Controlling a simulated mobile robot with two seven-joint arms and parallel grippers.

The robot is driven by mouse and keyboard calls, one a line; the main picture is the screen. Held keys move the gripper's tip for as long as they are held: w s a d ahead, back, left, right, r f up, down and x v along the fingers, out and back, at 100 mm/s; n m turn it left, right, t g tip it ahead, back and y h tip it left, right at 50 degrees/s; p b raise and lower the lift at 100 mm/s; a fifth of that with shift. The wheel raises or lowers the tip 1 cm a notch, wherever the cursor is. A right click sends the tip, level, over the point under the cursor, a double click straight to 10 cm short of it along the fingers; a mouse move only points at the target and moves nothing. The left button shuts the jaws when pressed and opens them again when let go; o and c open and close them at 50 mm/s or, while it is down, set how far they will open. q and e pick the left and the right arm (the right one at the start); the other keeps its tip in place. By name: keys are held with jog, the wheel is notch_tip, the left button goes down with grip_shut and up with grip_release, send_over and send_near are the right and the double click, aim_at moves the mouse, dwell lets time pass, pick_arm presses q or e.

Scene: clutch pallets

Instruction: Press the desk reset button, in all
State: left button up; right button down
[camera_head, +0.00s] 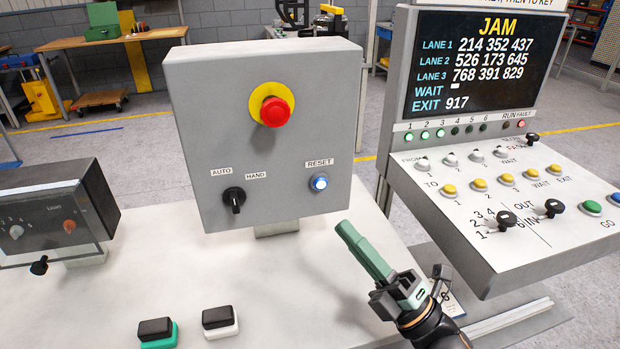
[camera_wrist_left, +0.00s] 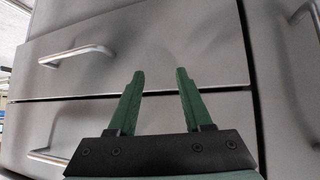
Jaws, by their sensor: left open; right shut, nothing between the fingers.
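The reset button (camera_head: 319,182) is a small round button with a lit blue-white face, labelled RESET. It sits at the lower right of the grey control box (camera_head: 210,130) standing on the desk. My right gripper (camera_head: 343,228) is in the head view, below and a little right of the button. Its green fingers are shut with nothing between them, pointing up and left, apart from the button. My left gripper (camera_wrist_left: 157,85) is in the left wrist view, open and empty, in front of grey drawers (camera_wrist_left: 190,60).
The box also carries a red emergency stop (camera_head: 274,112) and a black AUTO/HAND switch (camera_head: 234,199). A console (camera_head: 480,200) with a JAM screen (camera_head: 480,62) stands at right. A dark meter box (camera_head: 60,215) is at left. Two black-topped blocks (camera_head: 219,322) lie on the desk front.

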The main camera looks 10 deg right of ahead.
pick_arm(q)
jog(key=shift+s+d, duration=0.2)
jog(key=shift+s, duration=0.1)
pick_arm(e)
jog(key=shift+s+d, duration=0.1)
jog(key=b, duration=0.1)
send_near(320, 183)
jog(key=w+a+r, duration=0.2)
jog(key=a+r, duration=0.1)
jog(key=r, duration=0.1)
pick_arm(q)
jog(key=shift+w+d+f, duration=0.2)
jog(key=shift+f, duration=0.25)
pick_arm(e)
jog(key=shift+w+a+r, duration=0.15)
jog(key=shift+w+a, duration=0.15)
jog(key=shift+w, duration=0.05)
dwell(1.2)
pick_arm(q)
jog(key=shift+f, duration=0.1)
pick_arm(e)
jog(key=shift+w, duration=0.4)
